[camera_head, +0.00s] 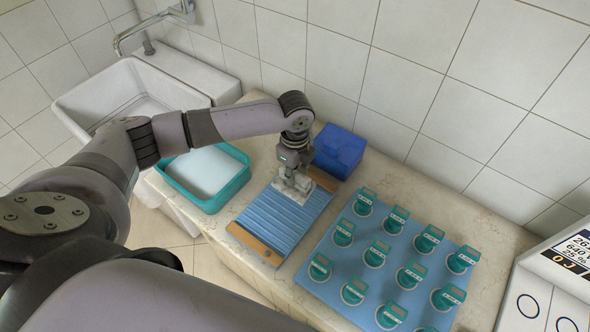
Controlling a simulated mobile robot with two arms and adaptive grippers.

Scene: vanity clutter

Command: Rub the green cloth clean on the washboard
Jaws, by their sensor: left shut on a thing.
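The washboard (281,222) lies on the counter, with a blue ribbed face and wooden end pieces. My left gripper (294,190) points down onto its upper part, near the far wooden end. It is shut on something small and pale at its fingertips. I cannot make out what this is, and its contact with the ribs is unclear. No green cloth can be clearly seen; the gripper may hide it. My right gripper is not in view.
A teal basin (238,186) with pale contents stands left of the washboard. A blue box (339,149) is close behind the gripper. A blue mat (333,278) with several teal-topped jars lies to the right. A white sink (88,94) is at far left, a display panel (573,255) at far right.

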